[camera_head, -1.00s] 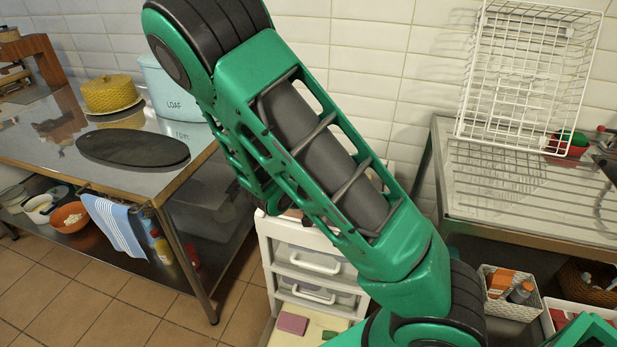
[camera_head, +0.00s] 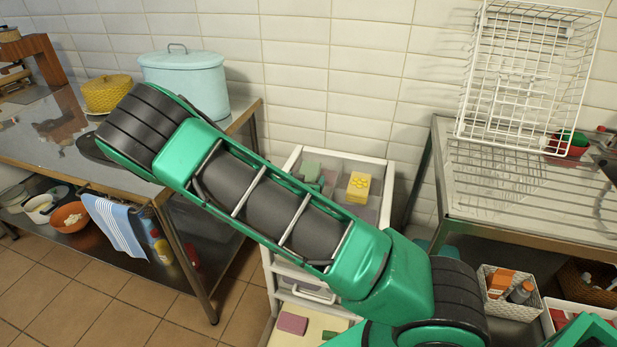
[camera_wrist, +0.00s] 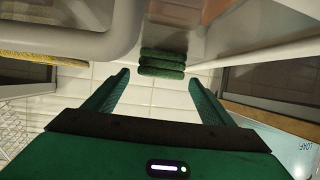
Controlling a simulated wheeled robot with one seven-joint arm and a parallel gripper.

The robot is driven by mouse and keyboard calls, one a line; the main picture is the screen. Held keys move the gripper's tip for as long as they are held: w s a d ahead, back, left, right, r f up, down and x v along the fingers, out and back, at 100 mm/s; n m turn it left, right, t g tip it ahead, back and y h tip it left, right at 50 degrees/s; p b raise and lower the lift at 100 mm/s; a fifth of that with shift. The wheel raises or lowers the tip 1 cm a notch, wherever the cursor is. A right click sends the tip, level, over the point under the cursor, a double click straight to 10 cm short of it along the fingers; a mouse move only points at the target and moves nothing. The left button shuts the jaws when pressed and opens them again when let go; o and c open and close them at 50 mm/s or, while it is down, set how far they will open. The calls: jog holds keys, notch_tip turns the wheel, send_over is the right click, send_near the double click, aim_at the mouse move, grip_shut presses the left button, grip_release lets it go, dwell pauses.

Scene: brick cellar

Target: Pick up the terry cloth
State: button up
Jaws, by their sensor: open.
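A green, layered stack that looks like folded terry cloth (camera_wrist: 162,64) shows in the wrist view, just beyond and between my fingertips. In the head view my arm hides the gripper.
A yellow spotted block (camera_head: 358,187) sits beside the green piece. A blue lidded bin (camera_head: 185,80) stands on the left table (camera_head: 40,120), with a striped towel (camera_head: 115,225) hanging below. A white wire rack (camera_head: 525,80) leans on the right counter.

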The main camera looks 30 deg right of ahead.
aim_at(307, 175)
jog(key=shift+x, duration=2.6)
jog(key=shift+r, duration=0.15)
jog(key=c, duration=1.1)
